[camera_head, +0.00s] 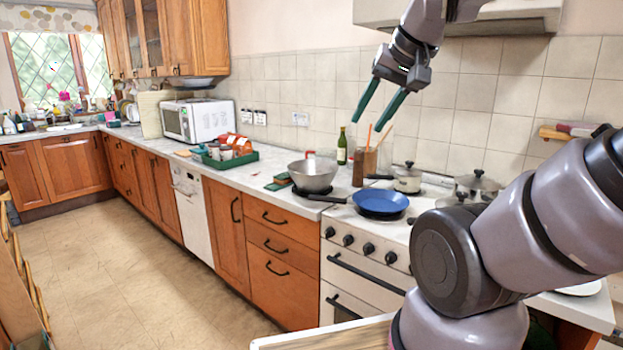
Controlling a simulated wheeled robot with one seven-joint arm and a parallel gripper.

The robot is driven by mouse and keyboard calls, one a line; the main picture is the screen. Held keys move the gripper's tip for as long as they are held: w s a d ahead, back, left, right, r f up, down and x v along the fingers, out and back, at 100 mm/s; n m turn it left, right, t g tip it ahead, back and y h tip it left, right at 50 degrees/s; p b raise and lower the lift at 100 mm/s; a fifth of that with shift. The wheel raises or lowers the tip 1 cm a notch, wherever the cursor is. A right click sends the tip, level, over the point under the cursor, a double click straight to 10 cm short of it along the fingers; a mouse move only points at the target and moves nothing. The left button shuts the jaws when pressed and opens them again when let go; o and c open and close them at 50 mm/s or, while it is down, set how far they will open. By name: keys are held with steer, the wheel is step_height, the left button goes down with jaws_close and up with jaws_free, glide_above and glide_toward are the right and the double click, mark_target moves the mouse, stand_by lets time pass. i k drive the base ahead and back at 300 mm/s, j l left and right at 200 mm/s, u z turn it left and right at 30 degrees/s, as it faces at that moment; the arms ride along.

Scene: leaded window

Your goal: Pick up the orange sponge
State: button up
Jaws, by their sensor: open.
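My gripper (367,125) hangs in the upper right part of the view, in front of the wall tiles. Its two green fingers point down and left, spread apart with nothing between them. I cannot clearly make out an orange sponge. Orange items (235,142) stand in the green tray (240,160) on the counter, too small to identify. A small flat green and reddish thing (277,184) lies on the counter left of the metal bowl; I cannot tell what it is. My gripper is well above the counter and apart from all of these.
The metal bowl (312,176) and a blue frying pan (380,202) sit around the stove. A brown jar with utensils (364,166), a bottle (342,147) and lidded pots (406,179) stand behind. A white microwave (197,119) is farther left. The floor (130,260) is clear.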

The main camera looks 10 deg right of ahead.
mark_target(283, 178)
steer(key=i+j+z, duration=0.1)
steer(key=i+j, duration=0.2)
steer(key=i+j+z, duration=0.1)
steer(key=i+j, duration=0.25)
steer(key=i+j+z, duration=0.1)
steer(key=i+j, duration=0.15)
steer(key=i+j+z, duration=0.1)
steer(key=i+j, duration=0.2)
steer(key=j, duration=0.2)
steer(key=i+j+z, duration=0.1)
steer(key=i+j, duration=0.15)
steer(key=j, duration=0.15)
steer(key=i+j, duration=0.25)
steer(key=j, duration=0.15)
steer(key=i+j+z, duration=0.15)
steer(key=i+j, duration=0.15)
steer(key=j, duration=0.15)
